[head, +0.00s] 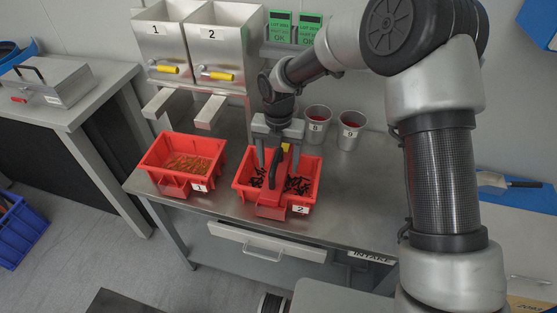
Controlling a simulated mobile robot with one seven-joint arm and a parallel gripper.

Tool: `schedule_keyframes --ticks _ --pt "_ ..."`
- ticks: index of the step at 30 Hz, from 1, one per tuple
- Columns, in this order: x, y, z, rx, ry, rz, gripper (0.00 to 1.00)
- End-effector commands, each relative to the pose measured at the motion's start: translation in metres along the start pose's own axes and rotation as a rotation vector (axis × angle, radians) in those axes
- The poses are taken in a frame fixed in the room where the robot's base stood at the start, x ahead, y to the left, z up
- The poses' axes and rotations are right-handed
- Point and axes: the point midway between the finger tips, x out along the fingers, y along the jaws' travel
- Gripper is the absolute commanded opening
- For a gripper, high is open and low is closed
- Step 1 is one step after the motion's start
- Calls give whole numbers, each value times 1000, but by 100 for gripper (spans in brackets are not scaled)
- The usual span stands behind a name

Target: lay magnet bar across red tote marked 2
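The red tote marked 2 (243,186) stands on the steel bench, with dark bits inside. The magnet bar (283,180), red with a black arched handle, appears to lie front to back across the tote's middle. Its red blends with the tote, so its ends and exact contact with the rims are hard to tell. My gripper (279,163) points down over the tote. Its two grey fingers stand apart on either side of the black handle, with gaps showing, so it looks open. The fingertips are small and partly lost against the dark bits.
The red tote marked 1 (152,163), with orange-brown bits, stands to the left. Steel hoppers 1 (160,42) and 2 (215,50) are behind. Cups 8 (317,125) and 9 (351,130) stand close right of my gripper. The bench (350,205) is clear right of tote 2.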

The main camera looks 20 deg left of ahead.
Motion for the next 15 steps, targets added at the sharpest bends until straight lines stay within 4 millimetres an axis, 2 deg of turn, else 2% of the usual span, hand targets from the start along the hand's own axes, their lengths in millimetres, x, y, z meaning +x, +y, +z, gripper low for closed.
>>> schedule_keyframes --ticks 5,8,11,15 --pt "1 -1 -1 0 3 -2 65" --pt "-6 -1 0 1 2 -1 65" --pt "-21 -1 1 1 -2 0 65" --pt "-54 0 1 1 -4 1 65"
